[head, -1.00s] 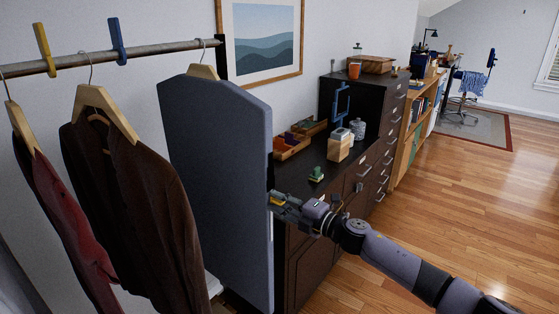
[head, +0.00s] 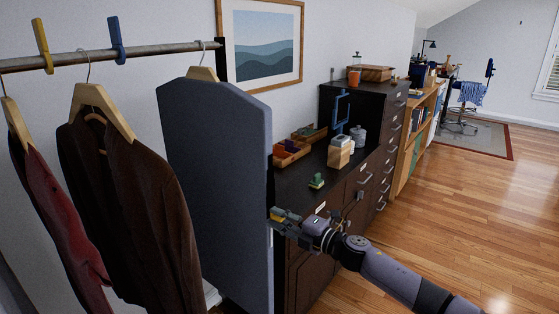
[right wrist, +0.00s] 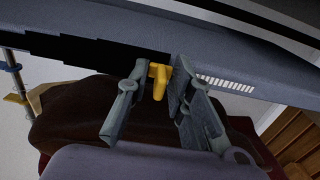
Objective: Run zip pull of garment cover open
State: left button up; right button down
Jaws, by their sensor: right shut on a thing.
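The blue-grey garment cover (head: 220,180) hangs from the rail on a wooden hanger. My right gripper (head: 279,217) is at the cover's right edge, about two thirds of the way down. In the right wrist view its fingers are shut on the yellow zip pull (right wrist: 159,82); the pull also shows in the head view (head: 277,213). In the right wrist view a dark, stepped gap (right wrist: 90,48) runs along the cover left of the pull. Pale zip teeth (right wrist: 225,84) show right of it. My left gripper is not in view.
A brown jacket (head: 135,190) and a red garment (head: 60,220) hang left of the cover on the rail (head: 150,51). A dark cabinet (head: 310,260) with boxes and a green item (head: 316,181) stands close behind my right gripper. The wooden floor at right is clear.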

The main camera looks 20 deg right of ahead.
jog(key=shift+f, duration=0.1)
jog(key=b, duration=0.5)
send_over(271, 246)
jog(key=v, duration=0.3)
jog(key=shift+s+f, duration=0.1)
jog(key=shift+f, duration=2.75)
jog(key=shift+d+f, duration=0.1)
jog(key=shift+f+b, duration=0.65)
jog(key=shift+f, duration=0.25)
jog(key=shift+f+b, duration=1.6)
jog(key=shift+f, duration=0.45)
jog(key=c, duration=1.5)
grip_release()
jog(key=shift+r, duration=0.15)
